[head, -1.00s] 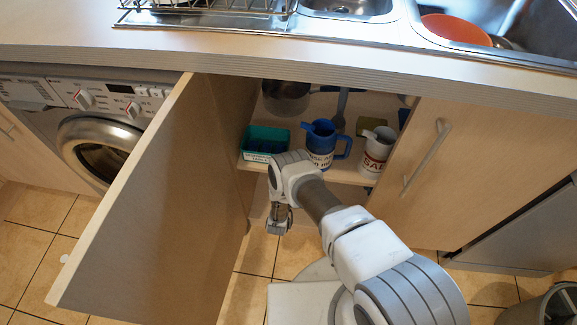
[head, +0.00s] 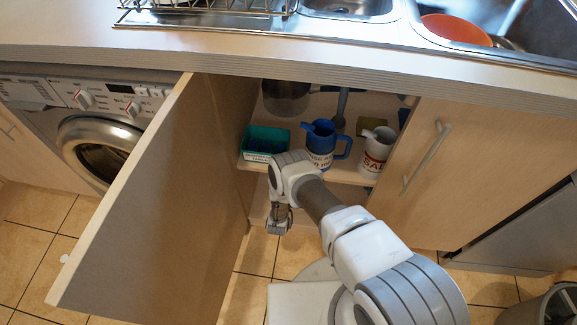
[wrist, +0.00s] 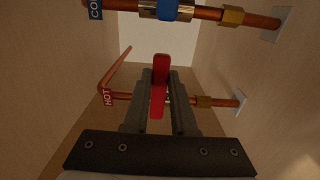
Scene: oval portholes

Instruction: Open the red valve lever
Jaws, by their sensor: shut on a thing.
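The red valve lever (wrist: 160,84) shows in the wrist view, on the lower copper pipe (wrist: 222,103) with the red HOT tag (wrist: 107,97). It stands lengthwise between the two dark fingers of my gripper (wrist: 160,100), which is shut on it. The lever points along the fingers, across the line of the hot pipe. In the head view my gripper (head: 279,222) is low in the opening of the cupboard, below the shelf; the lever and pipes are hidden there.
A second copper pipe with a blue-handled valve (wrist: 175,10) and a COLD tag runs above. The open cupboard door (head: 150,210) stands left of my arm. A shelf above holds a teal basket (head: 264,142), a blue jug (head: 321,145) and a white mug (head: 376,150).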

